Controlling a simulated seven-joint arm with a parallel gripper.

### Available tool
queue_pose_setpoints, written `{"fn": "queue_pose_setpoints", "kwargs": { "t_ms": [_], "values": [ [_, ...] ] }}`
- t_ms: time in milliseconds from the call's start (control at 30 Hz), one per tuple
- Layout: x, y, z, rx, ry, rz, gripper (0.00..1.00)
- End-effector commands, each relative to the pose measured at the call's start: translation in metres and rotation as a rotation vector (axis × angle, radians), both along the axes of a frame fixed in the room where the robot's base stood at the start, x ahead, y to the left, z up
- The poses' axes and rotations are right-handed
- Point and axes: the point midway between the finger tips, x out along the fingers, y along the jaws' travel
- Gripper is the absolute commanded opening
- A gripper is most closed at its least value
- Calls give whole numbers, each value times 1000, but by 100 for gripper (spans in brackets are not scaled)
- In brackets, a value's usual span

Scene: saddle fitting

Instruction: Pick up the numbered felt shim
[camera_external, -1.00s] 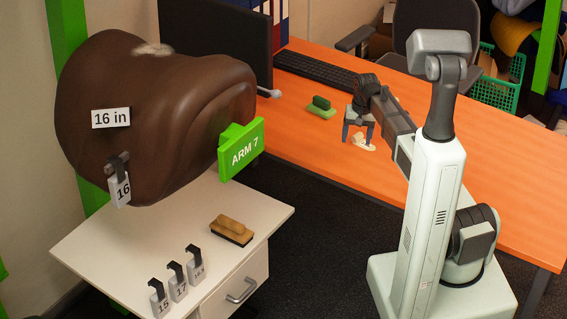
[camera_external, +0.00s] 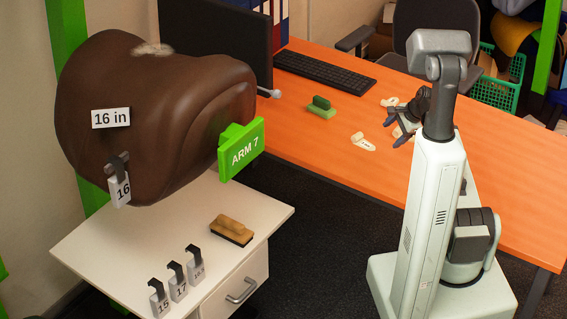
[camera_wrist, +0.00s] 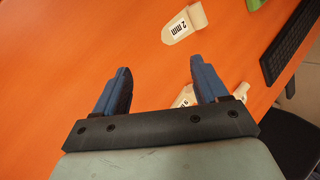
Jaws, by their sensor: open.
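Small cream felt shims lie on the orange desk. In the external view, one shim (camera_external: 363,142) lies near the desk's front edge, another (camera_external: 389,102) lies farther back, and a third (camera_external: 398,131) shows partly at my gripper (camera_external: 393,130). In the wrist view, a shim marked "2 mm" (camera_wrist: 185,25) lies beyond my gripper (camera_wrist: 160,66). Another shim (camera_wrist: 184,97) shows partly between the fingers, by the right one. A cream piece (camera_wrist: 241,90) shows right of that finger; I cannot tell if it is the same shim. My gripper is open, with nothing held.
A green-backed brush or block (camera_external: 320,107) sits left of the shims. A black keyboard (camera_external: 325,71) lies at the back. The brown saddle form (camera_external: 160,110) and white cabinet (camera_external: 120,235) stand left. The right part of the desk (camera_external: 510,180) is clear.

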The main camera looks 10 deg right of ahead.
Motion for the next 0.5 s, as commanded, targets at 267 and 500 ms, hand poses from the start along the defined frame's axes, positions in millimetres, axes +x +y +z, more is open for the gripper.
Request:
{"fn": "queue_pose_setpoints", "kwargs": {
  "t_ms": [267, 500],
  "values": [
    [8, 15, 18, 319, 71, -453, 73],
    [22, 15, 28, 553, 172, -794, 73]
  ]
}}
